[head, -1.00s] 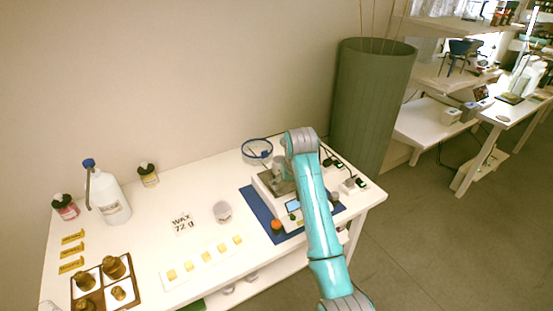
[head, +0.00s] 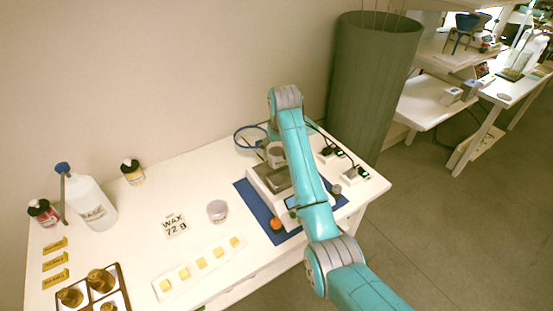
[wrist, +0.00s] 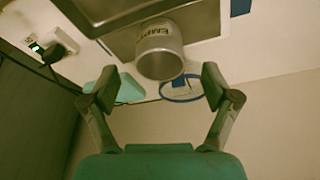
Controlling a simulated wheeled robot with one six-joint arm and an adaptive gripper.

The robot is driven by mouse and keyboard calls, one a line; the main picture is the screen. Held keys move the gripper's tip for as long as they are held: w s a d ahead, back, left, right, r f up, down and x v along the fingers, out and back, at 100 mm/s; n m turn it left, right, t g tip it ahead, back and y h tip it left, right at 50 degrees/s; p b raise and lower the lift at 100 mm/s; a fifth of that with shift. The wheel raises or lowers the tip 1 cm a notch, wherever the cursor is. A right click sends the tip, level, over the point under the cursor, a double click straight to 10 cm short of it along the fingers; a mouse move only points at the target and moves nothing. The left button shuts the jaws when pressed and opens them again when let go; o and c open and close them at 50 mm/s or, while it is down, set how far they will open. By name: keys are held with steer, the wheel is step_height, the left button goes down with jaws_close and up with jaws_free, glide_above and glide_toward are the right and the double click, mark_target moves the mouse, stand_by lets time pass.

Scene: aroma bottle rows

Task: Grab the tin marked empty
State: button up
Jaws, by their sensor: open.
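The tin (wrist: 160,54) is a grey metal cylinder with a pale label reading "EMPTY", partly cut off, in the wrist view. It stands on the steel plate of a white scale (head: 264,186), and it shows in the head view (head: 275,158) beside my arm. My gripper (wrist: 158,85) is open in the wrist view, with one finger on each side of the tin and its fingertips near the tin's lower picture edge. I cannot tell whether the tin reaches between the pads.
A blue ring (head: 250,137) lies behind the scale, and a blue mat (head: 258,213) lies under it. Black plugs and cables (head: 350,172) are at the right. An orange knob (head: 276,224) is in front.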

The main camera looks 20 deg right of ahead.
mark_target(277, 155)
steer(key=shift+w+x, duration=0.2)
steer(key=shift+x, duration=2.5)
steer(key=shift+r, duration=0.15)
steer(key=c, duration=1.1)
